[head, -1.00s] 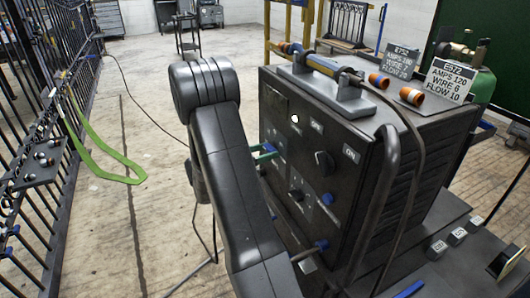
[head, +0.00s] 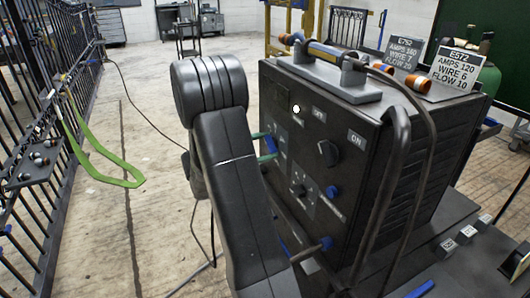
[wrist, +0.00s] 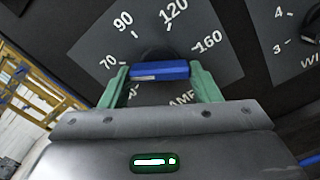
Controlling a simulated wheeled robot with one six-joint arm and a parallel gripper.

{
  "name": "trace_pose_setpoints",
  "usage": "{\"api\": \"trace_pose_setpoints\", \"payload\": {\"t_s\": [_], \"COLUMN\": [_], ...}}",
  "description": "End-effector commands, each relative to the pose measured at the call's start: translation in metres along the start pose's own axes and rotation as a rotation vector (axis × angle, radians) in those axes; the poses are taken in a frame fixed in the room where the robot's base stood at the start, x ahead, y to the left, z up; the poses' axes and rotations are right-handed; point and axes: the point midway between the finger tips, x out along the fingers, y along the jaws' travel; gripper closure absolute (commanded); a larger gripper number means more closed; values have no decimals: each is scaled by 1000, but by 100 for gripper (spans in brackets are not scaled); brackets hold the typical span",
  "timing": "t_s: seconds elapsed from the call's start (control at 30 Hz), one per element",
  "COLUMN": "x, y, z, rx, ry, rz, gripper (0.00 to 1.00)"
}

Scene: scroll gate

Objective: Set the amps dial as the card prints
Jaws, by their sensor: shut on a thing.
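In the wrist view the amps dial has a dark grey plate (wrist: 88,52) with white numbers 70, 90, 120 and 160 in an arc, another partly hidden. Its blue knob bar (wrist: 158,70) lies nearly level in the picture, below 120. My gripper (wrist: 159,71) has green fingers at both ends of the bar and is shut on it. I cannot tell which mark the knob points to. In the head view a green finger of my gripper (head: 268,152) shows at the machine's front.
A second card (head: 402,56), partly covered, reads AMPS 160. The dark machine (head: 350,195) has other knobs, a wire dial plate (wrist: 285,35), a side bar and a hose. A torch rests on top. Black fence bars (head: 60,120) with a green strap stand left.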

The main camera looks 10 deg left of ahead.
Motion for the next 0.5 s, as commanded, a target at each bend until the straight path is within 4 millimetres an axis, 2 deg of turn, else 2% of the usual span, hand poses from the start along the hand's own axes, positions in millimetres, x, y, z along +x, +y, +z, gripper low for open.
{"api": "trace_pose_setpoints", "payload": {"t_s": [0.2, 0.5], "x": [0, 0], "y": [-1, 0], "z": [-2, -1], "rx": [91, 136], "ry": [1, 1], "rz": [0, 0], "gripper": [66, 66]}}
